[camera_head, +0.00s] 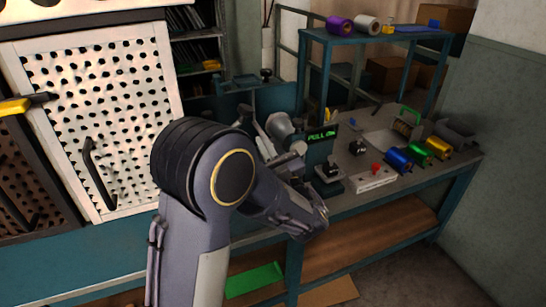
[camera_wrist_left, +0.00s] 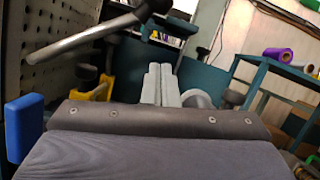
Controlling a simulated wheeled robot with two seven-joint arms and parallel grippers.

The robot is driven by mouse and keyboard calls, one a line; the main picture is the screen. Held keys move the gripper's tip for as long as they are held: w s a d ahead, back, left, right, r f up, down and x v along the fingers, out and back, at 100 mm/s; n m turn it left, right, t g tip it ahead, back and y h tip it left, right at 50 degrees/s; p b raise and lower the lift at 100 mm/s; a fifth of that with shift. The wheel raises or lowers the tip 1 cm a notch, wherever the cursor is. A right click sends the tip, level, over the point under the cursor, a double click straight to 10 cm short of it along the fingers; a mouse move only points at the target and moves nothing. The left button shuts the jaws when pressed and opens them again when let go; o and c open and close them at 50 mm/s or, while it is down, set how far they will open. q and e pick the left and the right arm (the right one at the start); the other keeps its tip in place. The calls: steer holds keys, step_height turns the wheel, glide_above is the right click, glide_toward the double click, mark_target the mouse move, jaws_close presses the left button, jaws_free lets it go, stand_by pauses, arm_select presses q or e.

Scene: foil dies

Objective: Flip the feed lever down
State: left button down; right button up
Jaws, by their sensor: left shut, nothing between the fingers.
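The blue-teal machine (camera_head: 318,150) on the bench carries a small display with green letters that seem to read "PULL ON". A black-topped handle (camera_head: 329,169) sits at its foot; I cannot tell for sure whether this is the feed lever, or its position. My left gripper (camera_head: 258,135) is partly hidden behind my arm in the head view. In the left wrist view its pale fingers (camera_wrist_left: 160,68) are together and empty, pointing towards the back. A grey rounded part (camera_wrist_left: 197,98) is close on their right. My right gripper is not in view.
A perforated board (camera_head: 100,110) with hanging tools stands at left. A white box with a red button (camera_head: 374,178) and blue, green and gold rolls (camera_head: 398,160) are on the bench. A teal rack (camera_head: 375,37) stands behind. A dark-headed rod (camera_wrist_left: 90,35) crosses the wrist view.

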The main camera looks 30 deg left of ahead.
arm_select(q)
steer(key=r, duration=0.1)
steer(key=a+r+p, duration=0.1)
steer(key=r, duration=0.1)
steer(key=a+r, duration=0.1)
steer(key=shift+w+r, duration=0.15)
steer(key=shift+r, duration=0.15)
steer(key=s+a+r+n+g+y, duration=0.1)
steer(key=s+a+r+n+g, duration=0.2)
steer(key=r+n, duration=0.3)
steer(key=shift+s+a+n, duration=0.15)
steer(key=shift+s+n, duration=0.2)
steer(key=shift+n, duration=0.35)
